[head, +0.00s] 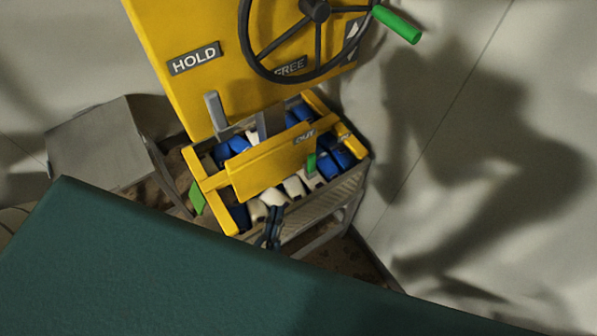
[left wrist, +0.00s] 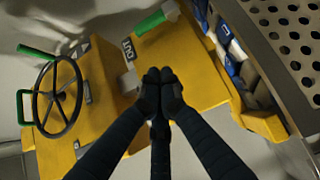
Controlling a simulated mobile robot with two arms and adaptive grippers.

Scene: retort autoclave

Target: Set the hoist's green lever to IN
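The hoist's green lever (head: 311,163) stands upright by the yellow beam, a little below the OUT label (head: 305,137). In the left wrist view the green lever (left wrist: 149,22) shows above the fingertips, with the OUT label (left wrist: 127,48) to its left. A second small label right of the lever in the head view is too small to read. My left gripper (head: 272,230) is below and left of the lever, apart from it. In the left wrist view its dark fingers (left wrist: 160,78) meet at the tips, with nothing visible between them. My right gripper is not in view.
A black handwheel (head: 317,40) with a green handle (head: 398,24) is on the yellow panel (head: 160,35), near HOLD and FREE labels. Blue and white items (head: 294,187) fill the basket under the beam. A perforated metal plate (left wrist: 296,45) is at right in the wrist view.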

